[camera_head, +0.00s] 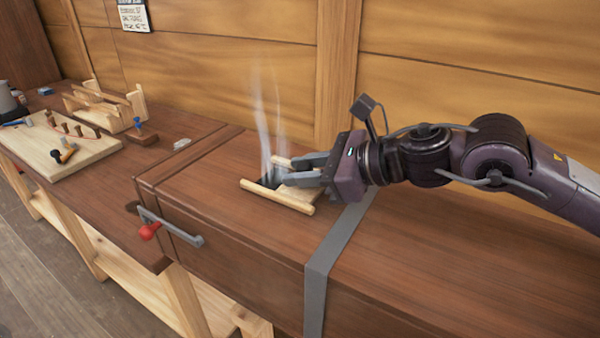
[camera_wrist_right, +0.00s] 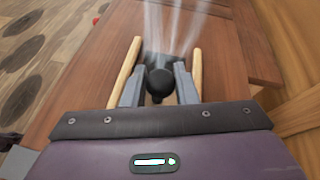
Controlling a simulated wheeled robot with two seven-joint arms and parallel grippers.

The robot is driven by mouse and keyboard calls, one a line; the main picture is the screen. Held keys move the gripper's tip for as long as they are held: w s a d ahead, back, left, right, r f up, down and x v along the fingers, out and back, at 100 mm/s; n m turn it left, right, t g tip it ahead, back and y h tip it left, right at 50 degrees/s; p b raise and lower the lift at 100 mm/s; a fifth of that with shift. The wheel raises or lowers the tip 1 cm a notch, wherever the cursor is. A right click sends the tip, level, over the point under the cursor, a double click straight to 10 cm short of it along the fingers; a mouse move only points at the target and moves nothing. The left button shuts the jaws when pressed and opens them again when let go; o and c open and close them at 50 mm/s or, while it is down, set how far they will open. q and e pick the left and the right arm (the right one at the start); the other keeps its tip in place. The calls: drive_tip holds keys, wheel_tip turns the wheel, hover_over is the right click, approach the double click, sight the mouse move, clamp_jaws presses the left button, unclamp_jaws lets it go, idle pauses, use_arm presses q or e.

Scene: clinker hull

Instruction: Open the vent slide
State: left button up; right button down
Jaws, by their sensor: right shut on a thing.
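The vent sits on top of the long brown wooden box (camera_head: 215,178), between two pale wooden rails (camera_head: 277,197). Its pale slide board (camera_head: 300,192) shows partly between the rails, under my gripper. A dark gap shows at the left end of the board, and white steam (camera_head: 265,120) rises there. My right gripper (camera_head: 283,170) comes in from the right, low over the vent, shut on a round black knob. In the right wrist view the knob (camera_wrist_right: 160,84) sits between the grey fingers, with a rail on either side. My left gripper is not in view.
A grey metal strap (camera_head: 335,255) crosses the box right of the vent. A bench at left holds a pale board (camera_head: 60,145) with tools and a wooden rack (camera_head: 105,105). A plank wall stands behind.

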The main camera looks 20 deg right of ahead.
drive_tip(key=c, duration=1.2)
unclamp_jaws()
drive_tip(key=shift+o, duration=0.2)
drive_tip(key=shift+s+d+r+b, duration=0.15)
drive_tip(key=shift+s+d+b, duration=0.4)
drive_tip(key=shift+d+b, duration=0.35)
drive_tip(key=b+v, duration=0.3)
drive_tip(key=v, duration=0.1)
drive_tip(key=shift+s+r+b, duration=0.25)
drive_tip(key=shift+s+b, duration=0.05)
drive_tip(key=shift+s+d+r, duration=0.35)
drive_tip(key=shift+s, duration=0.1)
